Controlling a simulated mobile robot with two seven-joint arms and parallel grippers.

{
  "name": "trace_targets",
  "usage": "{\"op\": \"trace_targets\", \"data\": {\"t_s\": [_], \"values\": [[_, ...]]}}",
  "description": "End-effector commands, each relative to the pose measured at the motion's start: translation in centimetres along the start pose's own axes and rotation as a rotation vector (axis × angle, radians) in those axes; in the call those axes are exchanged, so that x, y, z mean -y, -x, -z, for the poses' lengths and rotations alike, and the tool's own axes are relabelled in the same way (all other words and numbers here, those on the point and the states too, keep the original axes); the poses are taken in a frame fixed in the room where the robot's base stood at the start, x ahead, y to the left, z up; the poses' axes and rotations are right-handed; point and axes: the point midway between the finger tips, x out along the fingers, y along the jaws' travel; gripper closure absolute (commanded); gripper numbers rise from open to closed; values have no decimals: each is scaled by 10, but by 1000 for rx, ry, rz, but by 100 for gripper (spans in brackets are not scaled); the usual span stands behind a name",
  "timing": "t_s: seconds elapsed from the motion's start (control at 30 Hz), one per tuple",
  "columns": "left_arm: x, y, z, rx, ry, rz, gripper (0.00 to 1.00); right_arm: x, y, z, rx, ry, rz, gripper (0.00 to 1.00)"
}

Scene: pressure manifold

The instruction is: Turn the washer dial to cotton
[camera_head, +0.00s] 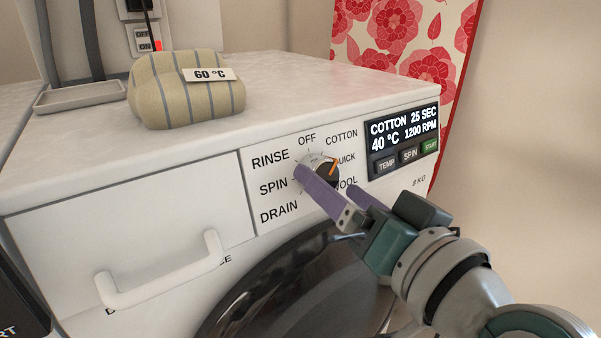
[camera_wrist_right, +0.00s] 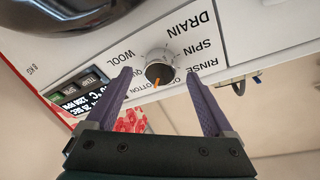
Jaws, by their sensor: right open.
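The washer dial (camera_head: 324,166) is a round knob with a dark face and an orange mark, partly hidden by my purple finger in the head view. It shows whole in the right wrist view (camera_wrist_right: 159,64). There the orange mark points down toward the COTTON label (camera_wrist_right: 150,88). The washer display (camera_head: 403,129) reads COTTON, 25 SEC, 40 °C, 1200 RPM. My right gripper (camera_head: 326,180) is open. In the right wrist view its fingers (camera_wrist_right: 159,77) lie either side of the dial, with gaps visible between them and the knob. My left gripper is not in view.
A striped cloth bundle (camera_head: 185,92) with a 60 °C tag sits on the white washer top (camera_head: 290,78). A drawer handle (camera_head: 160,277) sticks out at lower left. The dark round door (camera_head: 290,290) is below the dial. A red floral panel (camera_head: 405,40) stands behind.

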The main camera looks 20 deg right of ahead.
Motion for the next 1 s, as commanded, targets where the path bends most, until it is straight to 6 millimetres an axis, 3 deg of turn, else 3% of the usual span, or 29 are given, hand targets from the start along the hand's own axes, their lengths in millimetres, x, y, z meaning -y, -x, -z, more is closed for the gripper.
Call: {"op": "trace_targets", "data": {"t_s": [0.2, 0.4, 0.6, 1.0], "values": [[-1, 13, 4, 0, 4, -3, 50, 1, 45, 1, 4, 2, -1, 13], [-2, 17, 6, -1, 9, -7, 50, 1, 75, 1, 2, 1, 0, 13], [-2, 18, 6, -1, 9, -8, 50, 0, 85, 1, 0, 1, 1, 13], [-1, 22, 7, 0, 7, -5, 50, 3, 84, 3, 6, 3, 2, 13]]}}
